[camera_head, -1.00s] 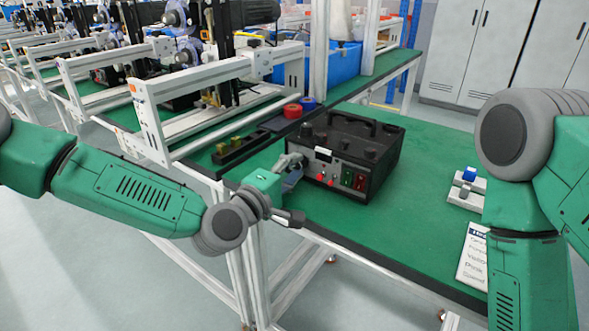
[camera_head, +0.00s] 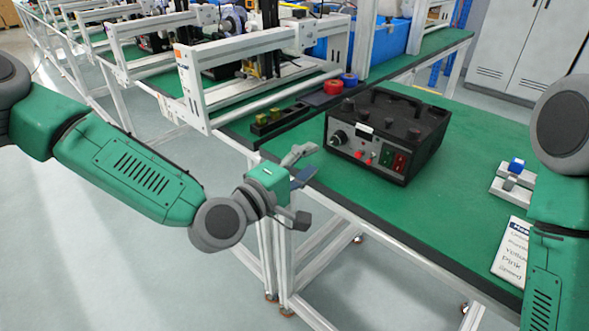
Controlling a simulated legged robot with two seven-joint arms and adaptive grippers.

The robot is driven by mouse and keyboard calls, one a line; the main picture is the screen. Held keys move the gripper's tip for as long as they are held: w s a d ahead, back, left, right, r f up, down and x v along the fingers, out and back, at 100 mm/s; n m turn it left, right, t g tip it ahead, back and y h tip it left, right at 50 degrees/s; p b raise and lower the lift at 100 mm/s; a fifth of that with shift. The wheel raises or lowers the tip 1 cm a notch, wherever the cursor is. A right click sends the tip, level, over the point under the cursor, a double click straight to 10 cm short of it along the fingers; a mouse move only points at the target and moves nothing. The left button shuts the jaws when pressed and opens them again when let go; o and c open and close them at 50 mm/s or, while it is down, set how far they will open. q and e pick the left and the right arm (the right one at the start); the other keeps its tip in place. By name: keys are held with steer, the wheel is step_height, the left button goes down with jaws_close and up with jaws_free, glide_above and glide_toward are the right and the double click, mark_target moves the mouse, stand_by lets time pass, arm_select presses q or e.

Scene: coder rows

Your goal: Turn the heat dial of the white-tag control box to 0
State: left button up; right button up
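The black control box (camera_head: 385,130) with a grey front panel stands on the green table. Its front carries a small white tag (camera_head: 365,128), a large round dial (camera_head: 339,137) at the left with a pale scale, red knobs (camera_head: 364,156) and red and green terminals or switches at the right. The dial's reading is too small to tell. My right gripper is out of view.
A red roll (camera_head: 333,87) and a blue roll (camera_head: 349,80) lie behind the box. A tray with yellowish blocks (camera_head: 268,118) is to its left. A white printed sign (camera_head: 512,252) and a small blue-topped fixture (camera_head: 514,175) lie to the right. Green tabletop (camera_head: 440,205) in front is clear.

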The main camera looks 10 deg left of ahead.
arm_select(q)
steer(key=v, duration=0.4)
steer(key=shift+s+a, duration=0.2)
steer(key=shift+a, duration=0.05)
steer(key=s+a+f+m+g+y, duration=0.1)
steer(key=s+f+m+g, duration=0.25)
steer(key=s+f, duration=0.5)
steer(key=s+a+f+m+g+y, duration=0.1)
steer(key=s+f+m+g+y, duration=0.15)
steer(key=s+f+g, duration=0.65)
steer(key=s+a+f+m+y, duration=0.2)
steer(key=s+a+f, duration=0.2)
steer(key=a, duration=0.2)
steer(key=s+a+f+m+g+y, duration=0.1)
steer(key=s+a+f+m+y, duration=0.1)
steer(key=s+a+f, duration=0.2)
steer(key=s+a+f+m+g+y, duration=0.1)
steer(key=s+a+f, duration=0.3)
steer(key=a, duration=0.5)
steer(key=shift+m+y, duration=0.5)
steer(key=shift+y, duration=0.25)
steer(key=shift+w+a, duration=0.1)
steer(key=shift+w, duration=0.05)
